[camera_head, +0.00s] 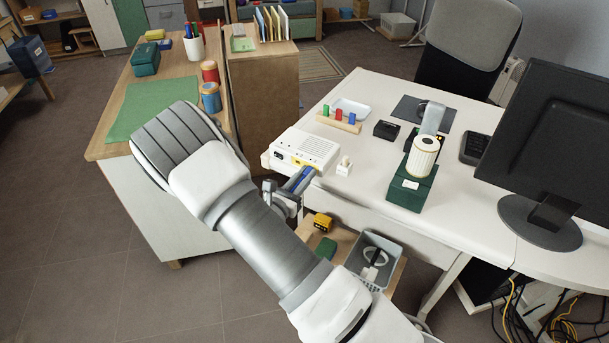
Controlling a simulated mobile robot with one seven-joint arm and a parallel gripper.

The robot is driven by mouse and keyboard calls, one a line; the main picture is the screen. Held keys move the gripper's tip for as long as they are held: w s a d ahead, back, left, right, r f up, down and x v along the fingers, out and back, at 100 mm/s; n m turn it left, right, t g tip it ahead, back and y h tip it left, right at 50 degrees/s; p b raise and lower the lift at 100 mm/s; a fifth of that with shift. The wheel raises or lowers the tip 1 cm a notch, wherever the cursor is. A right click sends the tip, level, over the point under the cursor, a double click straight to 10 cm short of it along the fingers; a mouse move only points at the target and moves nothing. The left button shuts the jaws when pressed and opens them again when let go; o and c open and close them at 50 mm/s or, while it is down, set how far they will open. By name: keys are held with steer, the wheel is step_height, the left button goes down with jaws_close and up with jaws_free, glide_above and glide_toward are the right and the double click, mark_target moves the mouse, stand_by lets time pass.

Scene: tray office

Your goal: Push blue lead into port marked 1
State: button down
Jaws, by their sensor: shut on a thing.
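A white box (308,146) with vents on top sits at the left front corner of the white desk. Its front face has a dark port (279,156) at the left and yellow parts further right; the port markings are too small to read. My gripper (298,181) is just in front of and below this face, near its right part. It is shut on a blue piece, which I take to be the blue lead (303,174). My arm and gripper partly hide the piece, and I cannot tell whether its tip touches the box.
A small white block (344,166) stands right of the box. A rack with coloured pegs (338,121) is behind it, and a green-based device (412,185) is further right. A grey basket (374,262) and a yellow item (323,223) sit on a lower shelf.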

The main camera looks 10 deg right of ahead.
steer(key=shift+d, duration=0.1)
steer(key=c, duration=0.7)
jaws_free()
steer(key=shift+c, duration=0.2)
